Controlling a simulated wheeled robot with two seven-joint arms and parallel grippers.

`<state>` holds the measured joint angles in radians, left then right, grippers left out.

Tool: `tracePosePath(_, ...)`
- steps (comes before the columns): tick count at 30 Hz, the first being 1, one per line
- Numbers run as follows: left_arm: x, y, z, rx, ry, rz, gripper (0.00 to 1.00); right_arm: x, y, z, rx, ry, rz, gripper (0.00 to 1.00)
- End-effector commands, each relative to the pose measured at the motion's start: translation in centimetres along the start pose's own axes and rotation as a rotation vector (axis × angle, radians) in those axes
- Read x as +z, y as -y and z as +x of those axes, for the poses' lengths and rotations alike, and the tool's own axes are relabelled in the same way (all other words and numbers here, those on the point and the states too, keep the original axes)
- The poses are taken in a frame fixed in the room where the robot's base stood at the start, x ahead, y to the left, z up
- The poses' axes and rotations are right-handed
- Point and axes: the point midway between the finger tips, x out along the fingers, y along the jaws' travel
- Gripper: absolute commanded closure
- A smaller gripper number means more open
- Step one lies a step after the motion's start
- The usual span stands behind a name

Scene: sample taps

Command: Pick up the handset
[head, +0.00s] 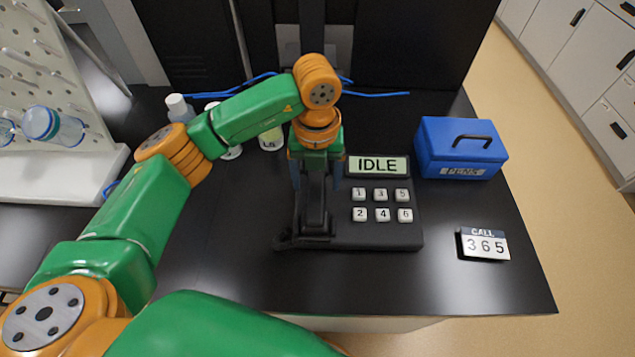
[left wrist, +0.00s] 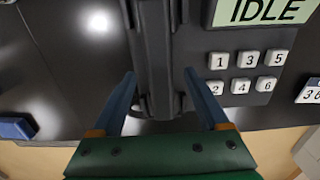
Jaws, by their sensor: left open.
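The black handset (head: 315,207) lies on the left side of a dark desk phone (head: 380,233). The phone has a display reading IDLE (head: 378,166) and several white number keys. My left gripper (head: 317,178) is open above the handset, pointing down. In the left wrist view the handset (left wrist: 157,50) runs upright in the picture between the two blue fingers (left wrist: 159,75), one on each side, with no clear contact. The far end of the handset is partly hidden by the gripper in the head view. My right gripper is not in view.
A blue box (head: 462,148) with a handle and a PENS label stands right of the phone. A small card (head: 482,244) reads CALL 365. Bottles (head: 180,108) stand behind my left arm, and a blue cable (head: 380,94) lies behind. The black table's front is clear.

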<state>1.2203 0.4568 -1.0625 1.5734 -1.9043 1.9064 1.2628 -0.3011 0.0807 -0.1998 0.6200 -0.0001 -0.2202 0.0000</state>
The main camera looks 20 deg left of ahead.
Motion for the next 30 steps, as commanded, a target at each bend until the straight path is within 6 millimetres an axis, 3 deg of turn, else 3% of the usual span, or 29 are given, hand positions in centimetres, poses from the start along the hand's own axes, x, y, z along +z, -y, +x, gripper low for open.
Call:
tracePosePath(4,-0.1,0.0,1.8,-0.001,-0.002,0.001,0.22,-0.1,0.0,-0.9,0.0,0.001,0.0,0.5)
tracePosePath(10,0.0,0.1,2.1,-0.003,0.0,0.003,0.22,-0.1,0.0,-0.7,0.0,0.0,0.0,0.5)
tracePosePath(11,0.0,0.1,2.1,-0.003,0.0,0.003,0.28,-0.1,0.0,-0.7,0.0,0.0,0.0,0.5)
tracePosePath(19,0.0,0.1,2.1,-0.004,-0.001,0.003,1.0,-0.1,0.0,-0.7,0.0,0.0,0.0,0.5)
tracePosePath(30,0.0,0.1,1.7,-0.006,0.001,0.003,1.0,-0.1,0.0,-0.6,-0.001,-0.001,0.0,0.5)
